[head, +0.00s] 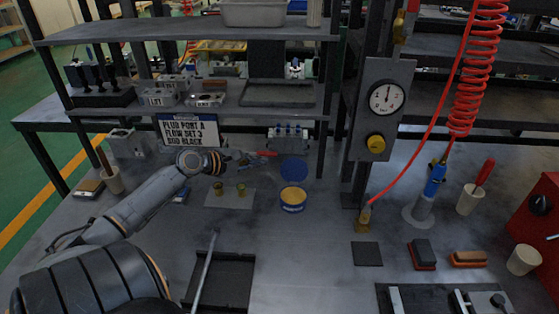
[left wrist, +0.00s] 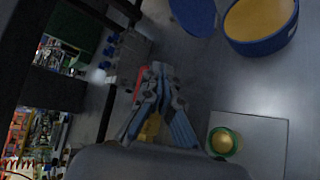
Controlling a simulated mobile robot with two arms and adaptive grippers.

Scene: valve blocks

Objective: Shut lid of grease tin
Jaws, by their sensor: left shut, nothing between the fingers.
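The grease tin (head: 292,206) is a round blue tin with yellow grease showing, on the bench right of centre. Its blue lid (head: 294,170) stands open at the tin's far side. In the left wrist view the tin (left wrist: 262,48) is at the top right, with the lid (left wrist: 194,16) to its left. My left gripper (head: 251,160) is shut and empty, left of the lid and apart from it. In the left wrist view its fingers (left wrist: 158,76) point toward the top. My right gripper is not in view.
Two small olive-yellow pots (head: 241,189) stand on a grey mat (head: 230,202) left of the tin. A sign (head: 188,131) and a blue-knobbed valve block (head: 287,137) are behind. A black tray (head: 222,285) lies in front.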

